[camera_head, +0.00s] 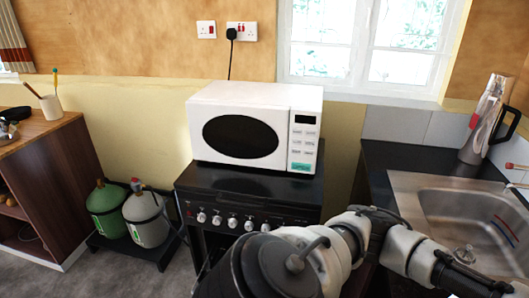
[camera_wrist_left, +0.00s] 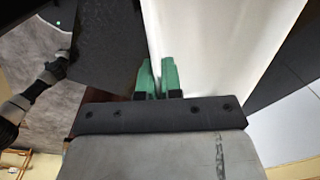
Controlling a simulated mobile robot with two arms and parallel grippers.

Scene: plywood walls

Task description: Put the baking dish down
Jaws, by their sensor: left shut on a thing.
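In the left wrist view, the green fingertips of my left gripper (camera_wrist_left: 157,78) are close together at the lower edge of a smooth white thing (camera_wrist_left: 215,40). It appears to be the baking dish, held by this edge. Only part of it shows, and its far end runs out of the top of the view. The baking dish cannot be made out in the head view. There, my arm links cross the bottom and reach right towards the sink, with no fingertips clearly visible. Another arm of mine shows at the left of the wrist view; its fingers are unclear.
A white microwave (camera_head: 247,125) stands on a black stove (camera_head: 245,190). A steel sink (camera_head: 405,185) is set in the dark counter (camera_head: 385,160) at right, with a metal jug (camera_head: 487,120) behind. Two gas bottles (camera_head: 147,218) stand left of the stove, near a wooden cabinet (camera_head: 75,170).

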